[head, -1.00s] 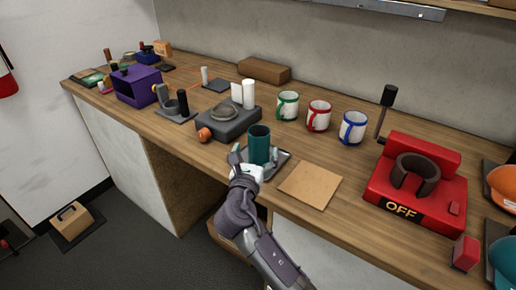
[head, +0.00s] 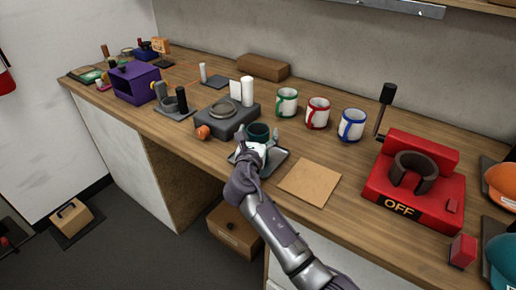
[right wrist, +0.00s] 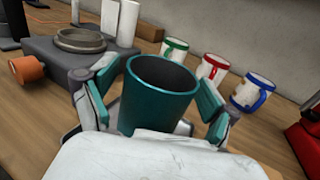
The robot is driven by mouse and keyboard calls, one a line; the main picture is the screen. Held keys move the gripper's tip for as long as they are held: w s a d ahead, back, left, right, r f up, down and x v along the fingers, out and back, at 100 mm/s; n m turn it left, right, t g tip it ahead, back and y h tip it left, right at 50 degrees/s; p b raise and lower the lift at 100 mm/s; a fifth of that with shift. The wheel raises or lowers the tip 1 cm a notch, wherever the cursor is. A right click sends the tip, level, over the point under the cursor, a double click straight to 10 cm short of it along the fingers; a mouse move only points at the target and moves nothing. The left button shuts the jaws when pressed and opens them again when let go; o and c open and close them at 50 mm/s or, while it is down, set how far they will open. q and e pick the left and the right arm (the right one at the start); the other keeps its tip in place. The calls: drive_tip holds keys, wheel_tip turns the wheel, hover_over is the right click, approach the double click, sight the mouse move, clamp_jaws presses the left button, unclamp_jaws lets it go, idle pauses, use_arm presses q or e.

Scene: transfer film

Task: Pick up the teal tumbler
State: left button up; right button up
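The teal tumbler (head: 258,130) stands upright on a small grey tray (head: 274,160) near the counter's front edge. My right gripper (head: 256,140) reaches in from the front and hides much of its lower body. In the right wrist view the tumbler (right wrist: 158,95) is between the two teal-padded fingers of my right gripper (right wrist: 162,98). One finger is on each side, spread, with a small gap at the right pad; contact at the left is hard to tell. My left gripper is not in view.
Green, red and blue-rimmed mugs (head: 318,113) stand behind at right. A tan square sheet (head: 309,182) and a red press (head: 417,178) lie further right.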

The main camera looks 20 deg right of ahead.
drive_tip(key=c, duration=1.3)
clamp_jaws()
drive_tip(key=shift+r, duration=0.1)
